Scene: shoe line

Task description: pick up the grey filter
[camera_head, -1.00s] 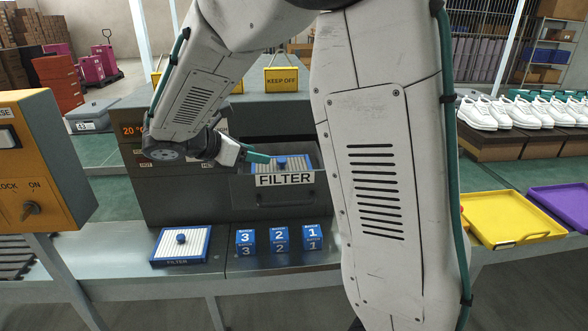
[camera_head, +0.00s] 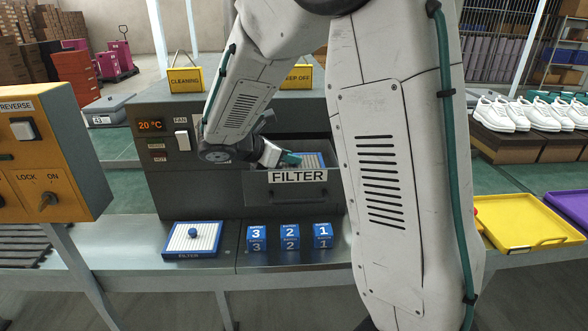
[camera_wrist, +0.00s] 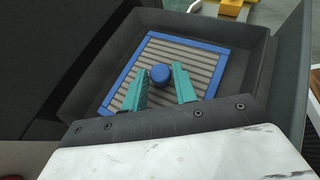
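The grey filter (camera_wrist: 205,68), a slatted grey panel with a blue frame and round blue knob (camera_wrist: 160,74), lies in an open dark drawer labelled FILTER (camera_head: 335,186). In the head view, part of the filter (camera_head: 314,160) shows above the label; its knob is not clear there. My gripper (camera_wrist: 160,80) is open over the filter, its teal fingers apart on either side of the knob. I see gaps between knob and fingers; their height over the filter is hard to judge. In the head view, my gripper (camera_head: 291,158) reaches into the drawer from the left.
A white filter (camera_head: 206,238) with a blue frame and knob lies on the metal ledge. Blue blocks numbered 3 (camera_head: 256,238), 2 (camera_head: 290,237) and 1 (camera_head: 323,235) stand beside it. An orange switch panel (camera_head: 75,190) is at left, a yellow tray (camera_head: 515,222) at right.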

